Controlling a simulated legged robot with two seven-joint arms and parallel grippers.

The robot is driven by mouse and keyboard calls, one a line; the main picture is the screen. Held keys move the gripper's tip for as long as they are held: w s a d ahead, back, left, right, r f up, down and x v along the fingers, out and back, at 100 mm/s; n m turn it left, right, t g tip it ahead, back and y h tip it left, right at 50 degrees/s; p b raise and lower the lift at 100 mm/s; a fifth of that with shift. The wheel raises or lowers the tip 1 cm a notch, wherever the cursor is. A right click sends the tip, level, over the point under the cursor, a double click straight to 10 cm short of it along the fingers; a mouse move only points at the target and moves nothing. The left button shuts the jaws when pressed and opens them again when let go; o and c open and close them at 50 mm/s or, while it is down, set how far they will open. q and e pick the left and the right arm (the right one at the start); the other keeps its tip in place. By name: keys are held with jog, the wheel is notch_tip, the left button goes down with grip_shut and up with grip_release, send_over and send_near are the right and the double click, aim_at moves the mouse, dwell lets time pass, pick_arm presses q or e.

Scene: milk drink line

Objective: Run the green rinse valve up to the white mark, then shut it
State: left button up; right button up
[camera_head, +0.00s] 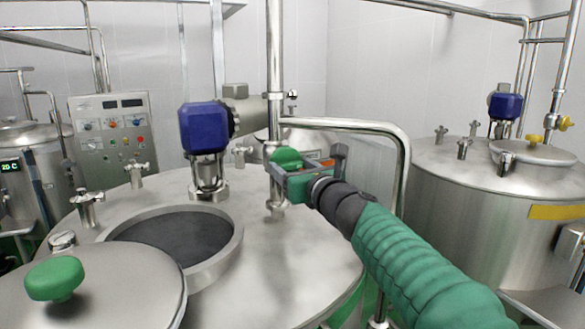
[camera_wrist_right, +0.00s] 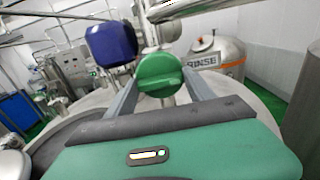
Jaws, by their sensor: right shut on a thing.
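The round green rinse valve knob (camera_head: 286,157) is on the upright steel pipe above the middle tank's lid. It also shows in the right wrist view (camera_wrist_right: 159,73), with a raised bar across its face. My right gripper (camera_head: 287,168) comes in from the right and is shut on this knob, one finger on each side of it. In the right wrist view the gripper (camera_wrist_right: 160,88) has its fingers reaching forward along both sides of the knob. I cannot make out the white mark clearly. My left gripper is not in view.
The middle tank (camera_head: 320,260) has an open round hatch (camera_head: 232,258), and a lid with a green handle (camera_head: 55,278) stands beside it. A blue motor (camera_head: 205,127) rises left of the pipe. A bent steel pipe (camera_head: 402,165) passes close to my right gripper. A tank marked RINSE (camera_wrist_right: 222,57) stands behind.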

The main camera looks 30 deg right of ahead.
jog(key=shift+w+f, duration=0.1)
jog(key=shift+f, duration=0.3)
jog(key=o, duration=1.3)
jog(key=shift+c, duration=0.2)
jog(key=shift+o, duration=0.6)
jog(key=shift+r, duration=0.1)
jog(key=shift+w+d, duration=0.1)
jog(key=shift+w, duration=0.1)
